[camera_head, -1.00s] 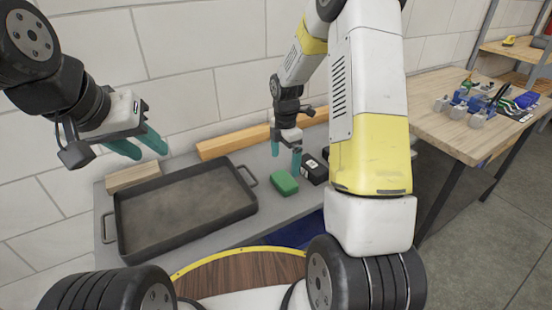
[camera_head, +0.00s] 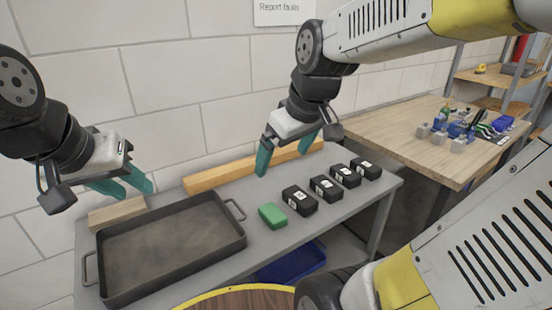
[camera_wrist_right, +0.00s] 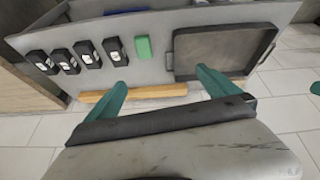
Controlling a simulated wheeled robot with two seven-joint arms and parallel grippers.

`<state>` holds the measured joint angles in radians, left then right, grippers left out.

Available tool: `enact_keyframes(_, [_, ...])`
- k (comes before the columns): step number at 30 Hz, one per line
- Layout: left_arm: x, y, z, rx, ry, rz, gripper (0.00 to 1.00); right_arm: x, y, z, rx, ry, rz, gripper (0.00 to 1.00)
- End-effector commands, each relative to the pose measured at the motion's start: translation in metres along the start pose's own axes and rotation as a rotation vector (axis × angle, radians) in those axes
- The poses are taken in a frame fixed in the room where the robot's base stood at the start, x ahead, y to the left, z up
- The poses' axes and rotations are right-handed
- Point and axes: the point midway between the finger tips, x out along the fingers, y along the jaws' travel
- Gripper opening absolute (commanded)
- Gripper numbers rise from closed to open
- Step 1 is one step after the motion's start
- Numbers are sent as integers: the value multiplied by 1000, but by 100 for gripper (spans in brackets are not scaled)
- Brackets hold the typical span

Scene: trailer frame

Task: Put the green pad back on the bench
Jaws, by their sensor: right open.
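The green pad (camera_head: 273,215) lies flat on the grey bench (camera_head: 253,244), between the dark tray and a row of black boxes. It also shows in the right wrist view (camera_wrist_right: 144,47), apart from the fingers. My right gripper (camera_head: 285,154) is open and empty, raised above the bench's back edge. Its teal fingers are spread wide in its own wrist view (camera_wrist_right: 162,82). My left gripper (camera_head: 131,188) hangs above the back left of the tray, its two teal fingers apart with nothing between them.
The dark tray (camera_head: 243,233) takes up the bench's left part. Several black boxes (camera_head: 299,201) stand right of the pad. Wooden bars (camera_head: 211,177) lie along the back. A blue bin (camera_head: 292,263) sits below. A wooden table (camera_head: 392,128) with tools stands at right.

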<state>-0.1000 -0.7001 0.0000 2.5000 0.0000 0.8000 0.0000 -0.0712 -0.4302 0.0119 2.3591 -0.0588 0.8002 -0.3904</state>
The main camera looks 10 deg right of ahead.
Motion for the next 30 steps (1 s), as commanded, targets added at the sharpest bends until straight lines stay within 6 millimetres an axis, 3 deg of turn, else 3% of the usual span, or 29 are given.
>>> enact_keyframes(3, [0, 0, 0, 0, 0, 0, 36, -22, -17, 21, 209, 78, -3, 100])
enact_keyframes(9, [0, 0, 0, 0, 0, 0, 36, -33, -32, 38, 400, 134, -24, 100])
enact_keyframes(30, [0, 0, 0, 0, 0, 0, 36, -34, -32, 40, 420, 138, -26, 100])
